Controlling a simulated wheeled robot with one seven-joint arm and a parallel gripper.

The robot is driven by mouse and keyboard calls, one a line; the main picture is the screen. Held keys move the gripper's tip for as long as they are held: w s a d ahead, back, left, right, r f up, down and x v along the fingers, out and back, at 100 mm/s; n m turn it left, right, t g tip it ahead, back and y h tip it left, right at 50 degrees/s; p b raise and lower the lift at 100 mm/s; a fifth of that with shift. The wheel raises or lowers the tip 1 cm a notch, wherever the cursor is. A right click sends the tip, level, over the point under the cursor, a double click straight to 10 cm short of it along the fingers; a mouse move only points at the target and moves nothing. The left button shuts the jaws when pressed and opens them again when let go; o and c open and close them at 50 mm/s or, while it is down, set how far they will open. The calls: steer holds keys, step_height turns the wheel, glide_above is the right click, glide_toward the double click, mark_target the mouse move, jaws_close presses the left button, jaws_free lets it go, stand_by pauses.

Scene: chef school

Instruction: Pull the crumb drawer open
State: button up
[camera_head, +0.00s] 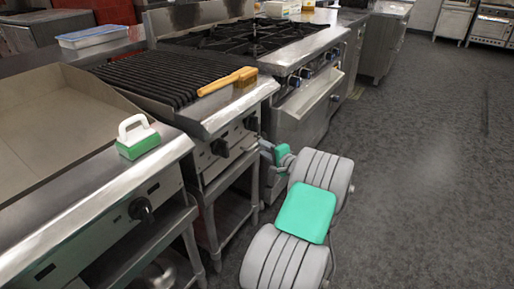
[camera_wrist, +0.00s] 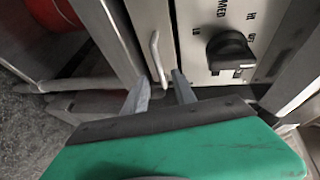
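In the wrist view, a slim pale bar handle (camera_wrist: 157,58) stands out from a narrow metal front, which looks like the crumb drawer (camera_wrist: 157,20), beside the control panel. My gripper (camera_wrist: 163,92) is open, with its two fingers apart. The handle's near end lies between the fingertips in the picture; I cannot tell whether either finger touches it. The drawer looks closed. In the head view, my gripper (camera_head: 266,148) is at the front of the grill and range, low beside the grill panel. The drawer and handle cannot be made out there.
A black knob (camera_wrist: 230,48) sits on the panel right of the handle. The grill (camera_head: 165,75) carries a wooden brush (camera_head: 228,81). A green-and-white scrubber (camera_head: 138,137) rests on the griddle edge. Open floor (camera_head: 420,180) lies to the right.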

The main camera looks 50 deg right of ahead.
steer(key=x, duration=0.4)
steer(key=shift+b, duration=0.3)
jaws_close()
stand_by(1.1)
